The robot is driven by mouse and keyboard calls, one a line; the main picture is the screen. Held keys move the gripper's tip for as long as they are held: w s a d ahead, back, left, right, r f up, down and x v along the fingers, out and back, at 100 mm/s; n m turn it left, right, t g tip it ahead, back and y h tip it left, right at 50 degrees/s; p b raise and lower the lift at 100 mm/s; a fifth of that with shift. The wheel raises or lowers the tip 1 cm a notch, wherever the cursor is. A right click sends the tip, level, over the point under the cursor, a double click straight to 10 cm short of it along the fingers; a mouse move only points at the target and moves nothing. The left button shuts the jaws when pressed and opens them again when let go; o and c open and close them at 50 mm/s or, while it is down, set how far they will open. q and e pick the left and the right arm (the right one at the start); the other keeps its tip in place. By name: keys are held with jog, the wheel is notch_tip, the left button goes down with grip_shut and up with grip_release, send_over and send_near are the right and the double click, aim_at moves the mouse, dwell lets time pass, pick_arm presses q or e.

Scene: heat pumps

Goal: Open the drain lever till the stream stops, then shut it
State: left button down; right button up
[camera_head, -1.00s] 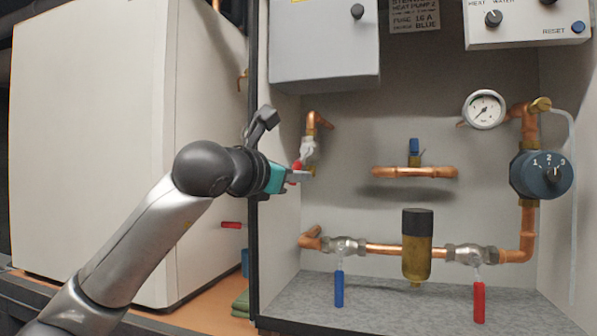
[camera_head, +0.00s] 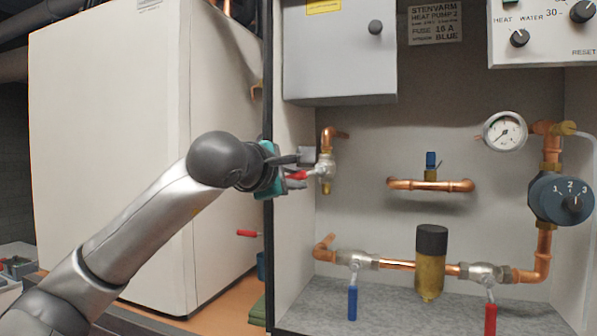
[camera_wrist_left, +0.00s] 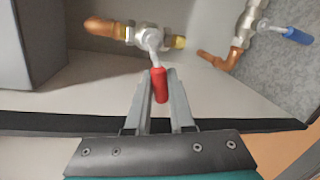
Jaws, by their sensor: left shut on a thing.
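The drain valve (camera_head: 325,167) is a silvery body below a copper elbow at the cabinet's upper left, with a brass outlet (camera_head: 326,187) pointing down. Its red lever (camera_head: 297,176) sticks out to the left, roughly level. My left gripper (camera_head: 290,172) is shut on the red lever. In the left wrist view the red lever grip (camera_wrist_left: 160,85) lies between the two fingers, and the valve body (camera_wrist_left: 148,38) is just beyond. I see no clear stream under the outlet. My right gripper is not in view.
A blue lever (camera_head: 352,303) and another red lever (camera_head: 490,319) hang from the lower pipe, with a brass filter (camera_head: 430,275) between them. A gauge (camera_head: 505,132) and a dial (camera_head: 562,199) are at right. The cabinet's left edge (camera_head: 269,100) is close to my gripper.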

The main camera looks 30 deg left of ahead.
pick_arm(q)
jog(key=shift+a+r+m+y+p, duration=0.15)
jog(key=shift+r+m+p, duration=0.25)
jog(key=shift+m+p, duration=0.25)
jog(key=shift+d+r+m+y+p, duration=0.15)
jog(key=shift+r+m+p, duration=0.25)
jog(key=shift+m, duration=0.35)
jog(key=shift+a, duration=0.1)
jog(key=c, duration=0.8)
grip_release()
jog(key=shift+f, duration=0.1)
jog(key=shift+s, duration=0.1)
jog(key=v, duration=0.5)
jog(key=b+v, duration=0.1)
jog(key=v, duration=0.4)
jog(key=b+v, duration=0.1)
jog(key=v, duration=0.4)
jog(key=shift+r, duration=0.3)
